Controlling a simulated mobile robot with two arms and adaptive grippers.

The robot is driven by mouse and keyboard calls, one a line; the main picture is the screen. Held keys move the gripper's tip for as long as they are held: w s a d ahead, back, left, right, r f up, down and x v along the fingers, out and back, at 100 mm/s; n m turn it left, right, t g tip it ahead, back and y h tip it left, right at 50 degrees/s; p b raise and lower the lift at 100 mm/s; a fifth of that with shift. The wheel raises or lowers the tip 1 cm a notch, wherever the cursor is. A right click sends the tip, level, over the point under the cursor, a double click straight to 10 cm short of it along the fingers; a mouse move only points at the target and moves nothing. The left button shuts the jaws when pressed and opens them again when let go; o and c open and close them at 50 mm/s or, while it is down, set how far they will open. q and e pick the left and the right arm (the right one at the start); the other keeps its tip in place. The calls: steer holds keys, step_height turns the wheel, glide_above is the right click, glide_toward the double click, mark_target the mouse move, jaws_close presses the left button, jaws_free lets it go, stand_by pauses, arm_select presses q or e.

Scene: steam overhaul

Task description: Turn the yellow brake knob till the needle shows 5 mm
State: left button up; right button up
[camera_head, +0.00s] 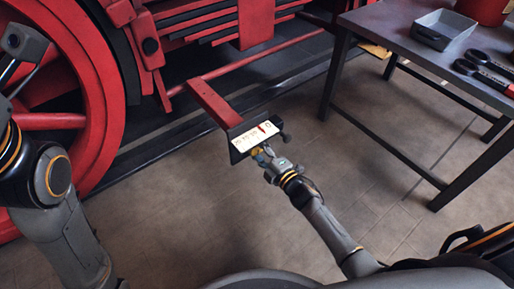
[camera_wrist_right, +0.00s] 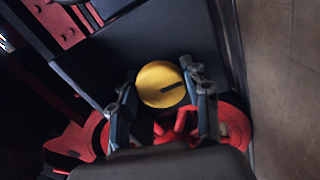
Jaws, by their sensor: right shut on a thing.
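The yellow brake knob (camera_wrist_right: 154,82) is round, with a dark slot mark tilted slightly up to the right. In the wrist view it sits on a dark panel (camera_wrist_right: 120,50) between the two fingers of my right gripper (camera_wrist_right: 162,88), which are closed on its sides. In the head view my right gripper (camera_head: 264,157) is at the lower edge of the dark gauge box, and the knob is mostly hidden. The white scale (camera_head: 254,136) faces up with small numbers. A red needle (camera_head: 265,128) is near its right end; its exact reading is too small to tell. My left gripper is not visible.
A red arm (camera_head: 214,102) carries the gauge box beside the locomotive. A large red wheel (camera_head: 95,100) is at left. A dark table (camera_head: 400,40) with a grey tray (camera_head: 443,30) and black-handled tools (camera_head: 484,72) stands at right. The tiled floor between is clear.

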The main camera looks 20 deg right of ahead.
stand_by(0.4)
steer(key=o, duration=1.1)
steer(key=shift+o, duration=0.2)
steer(key=v, duration=0.8)
steer(key=shift+f, duration=0.1)
